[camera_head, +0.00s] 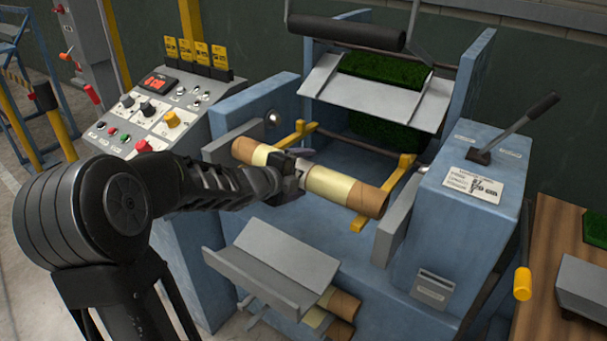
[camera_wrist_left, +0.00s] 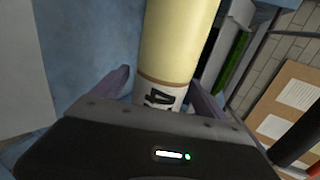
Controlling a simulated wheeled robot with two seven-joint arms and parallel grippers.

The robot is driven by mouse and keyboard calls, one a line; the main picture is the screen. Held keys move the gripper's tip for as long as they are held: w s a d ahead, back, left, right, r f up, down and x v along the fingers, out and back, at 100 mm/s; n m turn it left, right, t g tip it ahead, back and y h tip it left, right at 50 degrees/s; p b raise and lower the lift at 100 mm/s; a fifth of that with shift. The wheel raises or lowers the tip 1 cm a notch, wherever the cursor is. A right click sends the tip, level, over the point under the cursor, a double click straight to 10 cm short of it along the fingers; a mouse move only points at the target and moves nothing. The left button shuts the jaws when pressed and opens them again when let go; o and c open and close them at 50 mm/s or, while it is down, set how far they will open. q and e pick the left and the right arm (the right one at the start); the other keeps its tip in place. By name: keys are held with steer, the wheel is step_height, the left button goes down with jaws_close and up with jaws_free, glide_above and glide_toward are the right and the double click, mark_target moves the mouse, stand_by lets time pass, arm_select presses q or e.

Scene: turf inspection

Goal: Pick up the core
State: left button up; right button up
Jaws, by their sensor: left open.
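The core (camera_head: 345,190) is a cardboard tube with pale yellow bands and brown ends. It lies across the yellow cradle arms (camera_head: 399,175) of the blue machine in the head view. My left gripper (camera_head: 296,172) is at the middle of the core, with its arm coming in from the left. In the left wrist view the core (camera_wrist_left: 178,45) runs up from between the two open fingers (camera_wrist_left: 158,92), and a white label with dark print shows near them. Whether the fingers touch the core cannot be told. My right gripper is not in view.
A control panel (camera_head: 150,110) with knobs and a red display stands left of the machine. A grey tray (camera_head: 272,262) sits in front, with more tubes (camera_head: 340,303) below it. A lever box (camera_head: 470,215) stands at the right. A roll of turf (camera_head: 385,75) hangs behind.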

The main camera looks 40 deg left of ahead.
arm_select(q)
jaws_close()
stand_by(1.0)
